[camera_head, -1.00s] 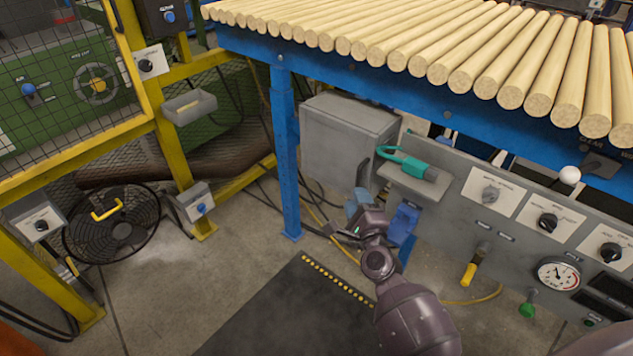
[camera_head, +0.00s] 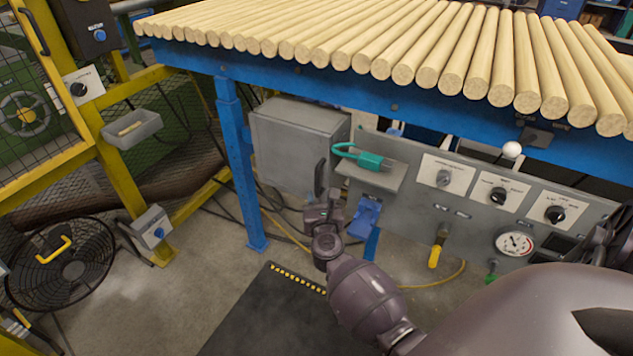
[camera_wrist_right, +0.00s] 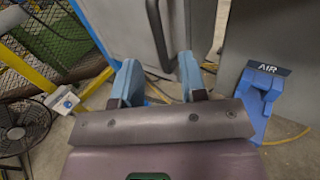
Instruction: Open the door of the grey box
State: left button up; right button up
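The grey box (camera_head: 292,150) hangs under the blue table, left of the control panel in the head view. Its door looks shut. A dark bar handle (camera_head: 320,177) stands out at the box's lower right; it also shows in the right wrist view (camera_wrist_right: 156,35). My right gripper (camera_head: 322,200) is just below the handle in the head view. In the right wrist view its two blue fingers (camera_wrist_right: 160,80) are apart with nothing held between them. The handle's lower end is just beyond the fingertips. Contact cannot be told. My left gripper is not in view.
A grey panel (camera_head: 400,215) with knobs and a gauge stands right of the box. A green-handled tool (camera_head: 362,157) lies on its shelf, above a blue holder (camera_head: 365,215). A blue table leg (camera_head: 240,175) stands left. Floor with a dark mat (camera_head: 265,320) is clear below.

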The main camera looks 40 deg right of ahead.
aim_at(318, 183)
jog(key=x, duration=0.6)
jog(key=shift+w+d+b, duration=0.2)
jog(key=shift+w+b, duration=0.15)
grip_shut()
